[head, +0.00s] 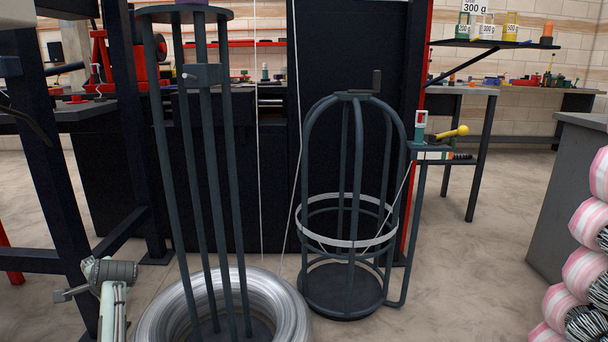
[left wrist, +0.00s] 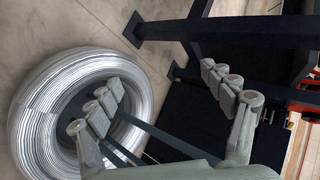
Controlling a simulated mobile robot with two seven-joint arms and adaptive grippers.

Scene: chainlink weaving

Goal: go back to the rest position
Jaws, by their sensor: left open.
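My left gripper (left wrist: 160,78) shows in the left wrist view with its two fingers spread wide and nothing between them. A coil of silver wire (left wrist: 32,112) lies beyond its left finger, partly hidden by it. In the head view the coil (head: 290,303) lies on the floor around the foot of a dark upright rod stand (head: 192,200). A pale grey-green part at the lower left of the head view seems to be my left arm; its fingers are not clear there. My right gripper is in neither view.
A dark wire cage (head: 403,200) with a pale band (head: 345,243) around it stands right of the coil. Pink-and-white wrapped rolls (head: 585,222) are stacked at the right edge. A dark frame post (head: 48,170) stands at the left. Floor (head: 465,265) between cage and rolls is clear.

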